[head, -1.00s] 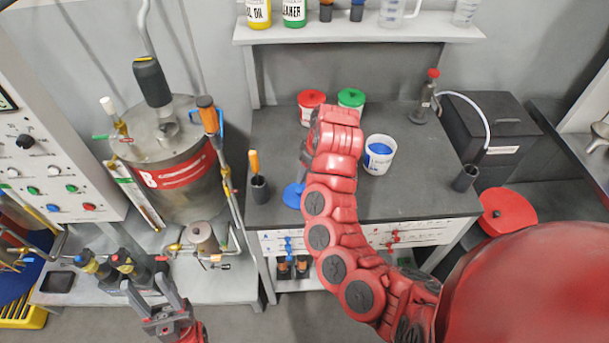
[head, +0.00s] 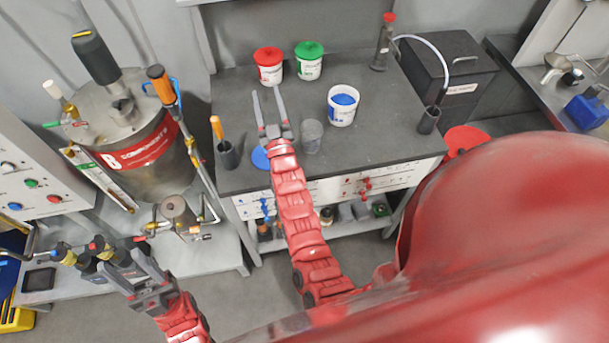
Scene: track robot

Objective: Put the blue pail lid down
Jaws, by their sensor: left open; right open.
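The blue pail lid (head: 260,158) lies flat on the dark worktop near its front left. My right forearm covers part of it. The open pail (head: 343,112) with blue contents stands to the right of the lid. My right gripper (head: 267,92) is open and empty over the worktop, beyond the lid, with its two long fingers apart and pointing to the back. My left gripper (head: 130,268) is open and empty at the lower left, in front of the low bench and well away from the lid.
A red-lidded pail (head: 269,67) and a green-lidded pail (head: 309,62) stand at the back. A grey beaker (head: 312,137) stands right of my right gripper. A dark holder (head: 228,155) with an orange-handled tool is left of the lid. The worktop's front right is clear.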

